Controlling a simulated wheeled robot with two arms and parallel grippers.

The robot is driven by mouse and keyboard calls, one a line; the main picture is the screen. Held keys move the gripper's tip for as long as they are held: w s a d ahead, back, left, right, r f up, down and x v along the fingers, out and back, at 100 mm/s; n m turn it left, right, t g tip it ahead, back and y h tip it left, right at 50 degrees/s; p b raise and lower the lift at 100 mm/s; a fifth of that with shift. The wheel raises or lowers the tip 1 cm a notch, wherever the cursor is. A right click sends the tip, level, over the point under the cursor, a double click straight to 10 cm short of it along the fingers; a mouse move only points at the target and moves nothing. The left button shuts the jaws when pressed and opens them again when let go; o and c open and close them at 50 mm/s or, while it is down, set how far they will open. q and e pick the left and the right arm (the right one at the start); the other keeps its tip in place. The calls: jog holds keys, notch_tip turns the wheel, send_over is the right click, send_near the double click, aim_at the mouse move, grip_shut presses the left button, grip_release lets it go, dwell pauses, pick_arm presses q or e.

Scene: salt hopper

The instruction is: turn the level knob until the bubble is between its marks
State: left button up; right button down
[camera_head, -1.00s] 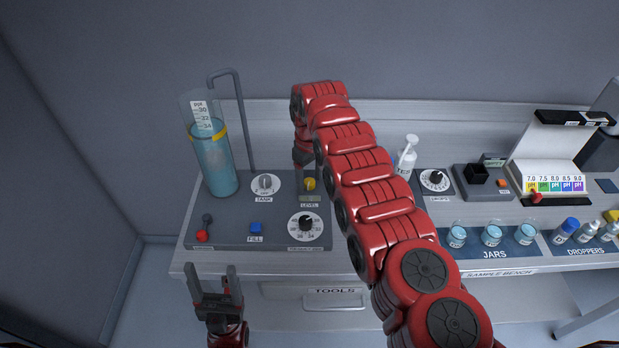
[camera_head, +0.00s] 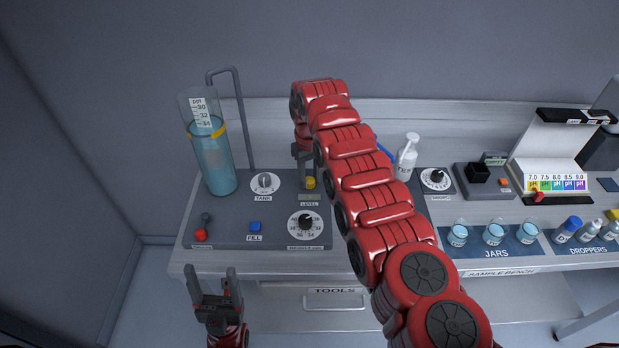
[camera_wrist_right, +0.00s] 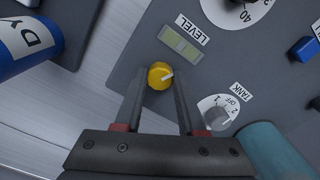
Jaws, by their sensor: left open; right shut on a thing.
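The yellow level knob (camera_head: 310,183) stands on the grey panel. In the right wrist view the knob (camera_wrist_right: 158,74) has a white pointer line aimed right and slightly up. The level window (camera_wrist_right: 179,45) beside it is a small greenish vial by the LEVEL label; I cannot tell the bubble's place against its marks. My right gripper (camera_wrist_right: 158,88) is shut on the knob, one finger on each side. In the head view my right arm partly hides that gripper. My left gripper (camera_head: 212,272) is open and empty in front of the bench's left end.
The tank knob (camera_head: 265,183), blue fill button (camera_head: 255,227) and numbered dial (camera_head: 306,225) share the panel. A tall water cylinder (camera_head: 213,160) stands at its left. A pump bottle (camera_head: 407,158) and jars (camera_head: 493,233) are to the right of my arm.

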aim_at(309, 180)
jog(key=c, duration=0.5)
grip_release()
jog(key=shift+r, duration=0.1)
jog(key=shift+r, duration=0.25)
notch_tip(309, 180, up, 2)
jog(key=shift+w+r+b, duration=0.1)
jog(key=shift+b, duration=0.45)
notch_tip(309, 180, up, 3)
jog(key=shift+f+p, duration=0.1)
jog(key=shift+p, duration=0.75)
notch_tip(309, 180, up, 12)
jog(key=p, duration=1.1)
jog(key=shift+f, duration=0.15)
